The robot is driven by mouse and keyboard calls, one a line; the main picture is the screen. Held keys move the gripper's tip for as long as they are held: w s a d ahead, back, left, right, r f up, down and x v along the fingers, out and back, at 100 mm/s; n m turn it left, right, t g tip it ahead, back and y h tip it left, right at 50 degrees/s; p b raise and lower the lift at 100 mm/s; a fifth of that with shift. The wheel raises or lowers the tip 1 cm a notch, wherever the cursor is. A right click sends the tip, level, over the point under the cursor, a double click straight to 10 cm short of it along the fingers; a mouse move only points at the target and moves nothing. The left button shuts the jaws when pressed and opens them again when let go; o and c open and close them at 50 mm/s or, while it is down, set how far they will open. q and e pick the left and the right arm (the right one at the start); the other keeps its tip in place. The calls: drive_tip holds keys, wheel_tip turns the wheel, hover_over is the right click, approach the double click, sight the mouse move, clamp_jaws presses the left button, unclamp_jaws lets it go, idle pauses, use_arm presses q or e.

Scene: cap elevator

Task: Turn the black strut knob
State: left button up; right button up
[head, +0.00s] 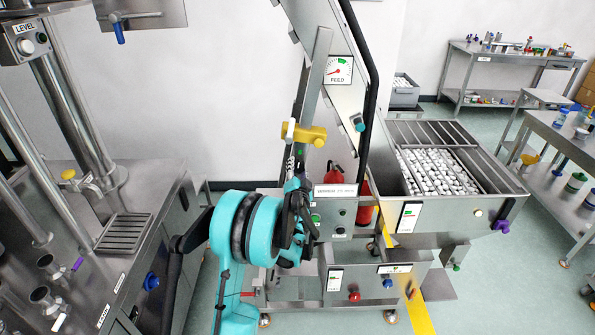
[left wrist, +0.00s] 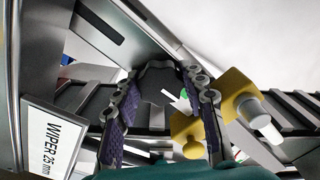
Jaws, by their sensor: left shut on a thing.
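The black strut knob (left wrist: 158,82) is a dark lobed knob in the upper middle of the left wrist view, by the metal strut. My left gripper (head: 294,178) reaches up to the elevator's strut in the head view, where it hides the knob. In the left wrist view its two fingers with purple pads stand on either side of the knob, shut on it. A white pointer mark shows just beside the knob. My right gripper is in neither view.
A yellow clamp with a white pin (head: 305,134) sits just above my left gripper; it is close to the right finger in the left wrist view (left wrist: 236,92). A hopper of white caps (head: 437,172) stands right.

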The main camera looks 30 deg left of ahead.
use_arm(q)
drive_tip(key=shift+m, duration=0.3)
idle(0.4)
drive_tip(key=o, duration=1.2)
drive_tip(key=v, duration=1.2)
drive_tip(key=shift+s+a, duration=0.1)
